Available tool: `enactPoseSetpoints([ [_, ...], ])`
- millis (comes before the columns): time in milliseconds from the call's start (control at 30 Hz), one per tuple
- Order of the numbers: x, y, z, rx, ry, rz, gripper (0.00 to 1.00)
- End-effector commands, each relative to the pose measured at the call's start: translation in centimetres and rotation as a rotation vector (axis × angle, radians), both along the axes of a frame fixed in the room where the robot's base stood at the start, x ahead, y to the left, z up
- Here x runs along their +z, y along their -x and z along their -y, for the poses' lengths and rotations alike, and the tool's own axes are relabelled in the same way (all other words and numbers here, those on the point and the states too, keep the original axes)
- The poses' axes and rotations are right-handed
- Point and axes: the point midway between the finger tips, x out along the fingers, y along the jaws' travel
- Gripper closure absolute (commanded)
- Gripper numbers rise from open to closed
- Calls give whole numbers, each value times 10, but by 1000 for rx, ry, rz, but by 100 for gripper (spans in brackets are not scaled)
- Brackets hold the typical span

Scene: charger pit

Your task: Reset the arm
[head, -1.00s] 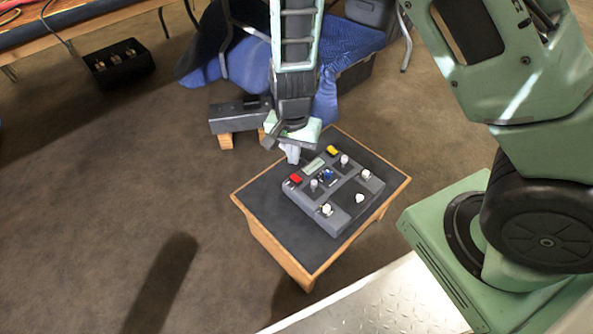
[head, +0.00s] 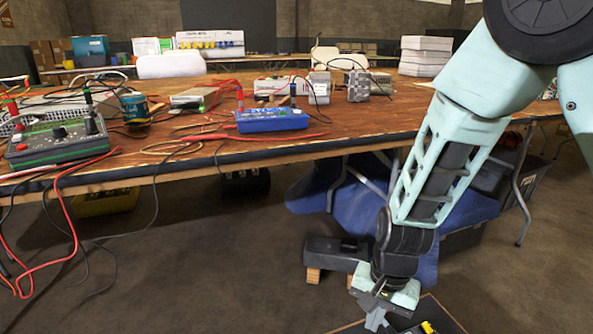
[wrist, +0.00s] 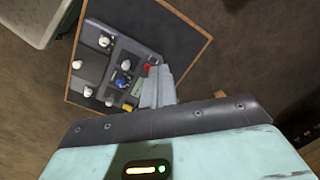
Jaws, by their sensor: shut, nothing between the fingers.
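My gripper (head: 376,318) shows at the bottom of the head view, pointing down at the end of my pale green arm. In the wrist view its fingers (wrist: 158,86) are shut together with nothing between them. They appear over the edge of the dark control box (wrist: 118,62), near its red button (wrist: 148,66); I cannot tell the height gap. The box has white knobs, a blue knob (wrist: 123,79) and a yellow button (wrist: 128,106). In the head view only a corner of the box with the yellow button (head: 427,327) shows at the bottom edge.
The box sits on a small dark-topped table with a wooden rim (wrist: 190,20). A long wooden workbench (head: 200,160) with meters and red and black cables stands behind. A dark device on wooden blocks (head: 335,252) is on the floor left of my gripper.

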Motion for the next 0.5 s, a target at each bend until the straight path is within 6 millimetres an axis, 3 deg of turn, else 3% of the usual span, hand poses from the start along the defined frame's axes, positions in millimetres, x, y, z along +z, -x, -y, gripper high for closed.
enactPoseSetpoints([
  [33,27,13,-14,95,-38,7,100],
  [200,96,70,-39,474,-101,32,100],
  [300,124,99,-42,667,-98,54,100],
  [500,157,142,-34,955,-49,96,100],
])
